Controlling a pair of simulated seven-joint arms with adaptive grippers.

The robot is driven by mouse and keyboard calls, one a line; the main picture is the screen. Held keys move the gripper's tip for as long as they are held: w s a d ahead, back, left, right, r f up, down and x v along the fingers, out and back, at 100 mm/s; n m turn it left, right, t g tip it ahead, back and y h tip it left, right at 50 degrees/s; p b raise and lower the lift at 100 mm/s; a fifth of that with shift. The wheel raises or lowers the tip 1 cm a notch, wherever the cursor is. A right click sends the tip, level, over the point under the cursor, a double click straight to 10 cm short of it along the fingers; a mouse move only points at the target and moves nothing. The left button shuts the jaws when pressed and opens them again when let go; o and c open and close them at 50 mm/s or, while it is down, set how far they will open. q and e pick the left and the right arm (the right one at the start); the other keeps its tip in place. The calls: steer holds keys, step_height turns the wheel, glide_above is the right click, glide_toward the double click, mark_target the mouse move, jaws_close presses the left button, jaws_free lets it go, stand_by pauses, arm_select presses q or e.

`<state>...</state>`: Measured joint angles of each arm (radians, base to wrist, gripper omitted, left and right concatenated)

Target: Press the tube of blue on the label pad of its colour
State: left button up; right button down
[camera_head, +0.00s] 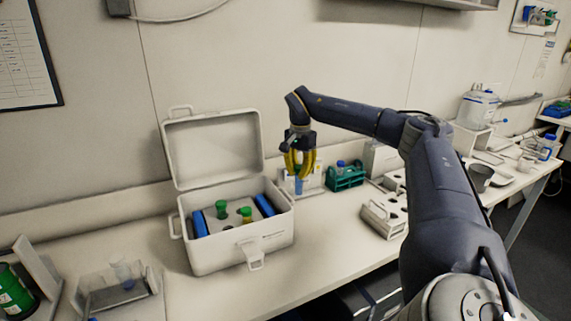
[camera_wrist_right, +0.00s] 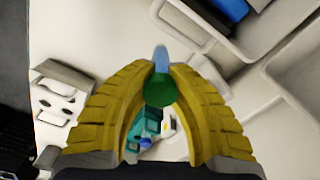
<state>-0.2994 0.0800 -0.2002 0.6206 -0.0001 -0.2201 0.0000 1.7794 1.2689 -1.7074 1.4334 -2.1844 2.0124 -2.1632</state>
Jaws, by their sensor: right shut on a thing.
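My right gripper (camera_head: 300,166) has yellow ribbed fingers, pointing down above the bench right of the open white case. It is shut on a tube with a green cap (camera_wrist_right: 158,92) and a pale blue body, held between the fingertips in the right wrist view. The blue lower end of the tube (camera_head: 298,186) shows below the fingers in the head view. A small white stand (camera_head: 314,181) is behind the gripper, partly hidden by it. I cannot make out the label pads. My left gripper is not in view.
The white case (camera_head: 232,254) has its lid up and holds blue packs (camera_head: 264,205) and green-capped tubes (camera_head: 222,209). A green rack (camera_head: 345,178) stands right of the gripper, with a white holed rack (camera_head: 384,218) in front. Bare bench lies between case and holed rack.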

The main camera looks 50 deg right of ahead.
steer(key=w+d+f, duration=0.2)
steer(key=w+d, duration=0.3)
steer(key=w, duration=0.3)
steer(key=shift+m, duration=0.4)
stand_by(0.5)
steer(key=shift+w+d, duration=0.15)
steer(key=shift+w, duration=0.35)
stand_by(0.8)
steer(key=shift+s, duration=0.1)
stand_by(0.6)
steer(key=s+a, duration=0.2)
steer(key=s, duration=0.4)
steer(key=shift+s+a, duration=0.2)
steer(key=shift+a, duration=0.05)
stand_by(0.6)
stand_by(0.3)
